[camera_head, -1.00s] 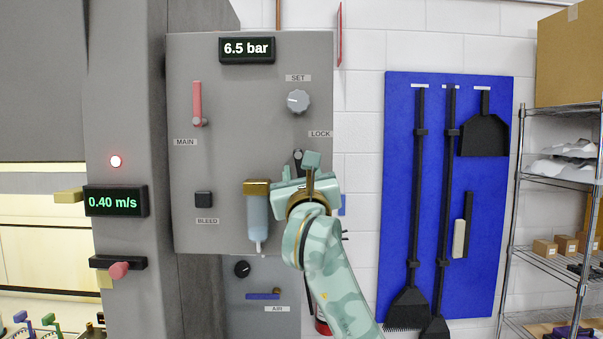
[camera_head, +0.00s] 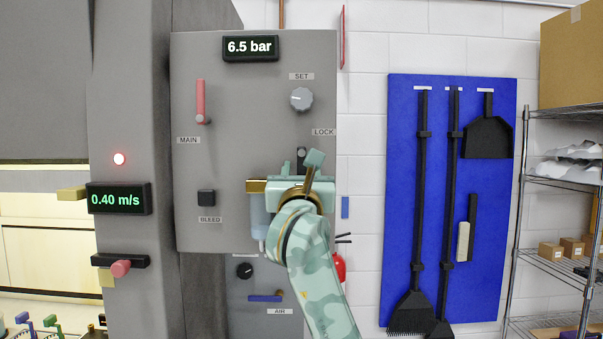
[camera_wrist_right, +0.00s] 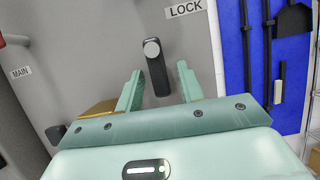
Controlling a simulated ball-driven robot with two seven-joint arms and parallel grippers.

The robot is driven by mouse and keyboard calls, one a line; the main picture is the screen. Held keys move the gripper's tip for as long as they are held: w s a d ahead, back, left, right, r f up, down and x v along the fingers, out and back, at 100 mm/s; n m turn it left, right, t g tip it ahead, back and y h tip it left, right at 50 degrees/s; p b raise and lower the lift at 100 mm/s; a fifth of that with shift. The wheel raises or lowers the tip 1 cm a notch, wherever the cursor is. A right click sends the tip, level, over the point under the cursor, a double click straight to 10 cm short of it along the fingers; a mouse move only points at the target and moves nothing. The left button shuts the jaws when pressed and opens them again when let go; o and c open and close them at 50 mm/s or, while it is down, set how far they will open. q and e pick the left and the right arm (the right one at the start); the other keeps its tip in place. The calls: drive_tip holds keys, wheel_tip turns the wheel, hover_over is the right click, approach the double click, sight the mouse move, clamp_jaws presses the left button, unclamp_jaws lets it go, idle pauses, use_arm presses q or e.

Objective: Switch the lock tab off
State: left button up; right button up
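The lock tab (camera_wrist_right: 155,70) is a short dark lever with a pale round pivot at its top, below the LOCK label on the grey panel. In the right wrist view it hangs almost straight down, between the fingers of my right gripper (camera_wrist_right: 160,68). Those pale green fingers are apart, with a gap on each side of the tab. In the head view the tab (camera_head: 301,156) shows just above my right gripper, which hides its lower part. My left gripper is in neither view.
The grey panel (camera_head: 240,150) also carries a red MAIN lever (camera_head: 201,100), a SET knob (camera_head: 301,99), a black BLEED button (camera_head: 206,197) and a 6.5 bar display (camera_head: 250,47). A bluish cylinder (camera_head: 258,215) with a brass-coloured top is partly behind my gripper. A blue tool board (camera_head: 400,180) hangs to the right.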

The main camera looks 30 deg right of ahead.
drive_tip(key=b+v, duration=0.3)
drive_tip(key=v, duration=1.3)
drive_tip(key=shift+f, duration=0.2)
drive_tip(key=shift+s, duration=0.1)
